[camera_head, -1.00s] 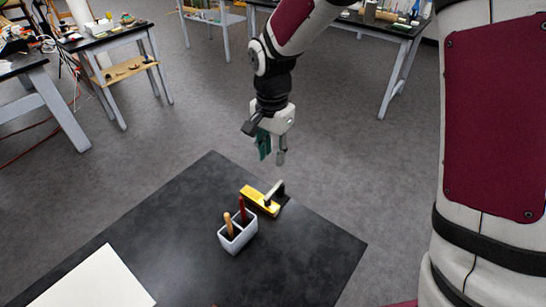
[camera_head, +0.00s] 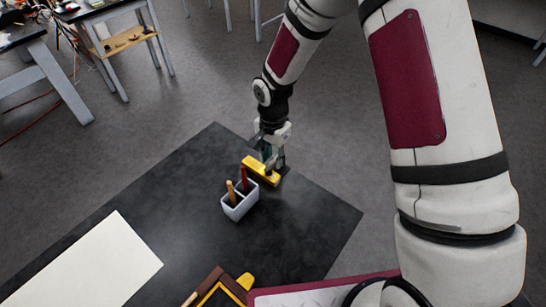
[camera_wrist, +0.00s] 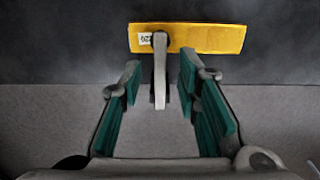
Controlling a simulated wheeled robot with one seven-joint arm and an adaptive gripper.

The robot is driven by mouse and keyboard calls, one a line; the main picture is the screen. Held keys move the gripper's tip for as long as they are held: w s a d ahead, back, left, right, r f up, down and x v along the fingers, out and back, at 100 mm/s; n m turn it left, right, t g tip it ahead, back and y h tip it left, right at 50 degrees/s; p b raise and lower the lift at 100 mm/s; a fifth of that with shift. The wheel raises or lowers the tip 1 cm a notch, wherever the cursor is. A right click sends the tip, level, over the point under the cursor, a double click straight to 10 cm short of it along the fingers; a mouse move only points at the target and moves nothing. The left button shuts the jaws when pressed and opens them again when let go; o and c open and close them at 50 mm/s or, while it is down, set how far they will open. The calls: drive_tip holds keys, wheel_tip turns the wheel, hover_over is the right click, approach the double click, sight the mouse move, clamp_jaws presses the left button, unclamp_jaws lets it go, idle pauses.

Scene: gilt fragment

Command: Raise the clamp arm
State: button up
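The clamp is a yellow bar (camera_wrist: 215,38) lying near the far corner of the black table, with a small white label on it. Its grey clamp arm (camera_wrist: 160,75) sticks out from the bar toward my gripper in the wrist view. My gripper (camera_wrist: 158,82) is open, with its green-padded fingers on either side of the arm and a gap showing on both sides. In the head view my gripper (camera_head: 272,162) is down at the yellow clamp (camera_head: 254,167) and hides most of the clamp arm.
A grey two-part holder (camera_head: 240,205) with an orange and a red handle stands close in front of the clamp. A white sheet (camera_head: 90,262) lies at the left of the black table (camera_head: 300,235). A brown-and-yellow object (camera_head: 222,287) lies at the front edge.

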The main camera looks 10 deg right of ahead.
drive_tip(key=shift+f, duration=0.25)
clamp_jaws()
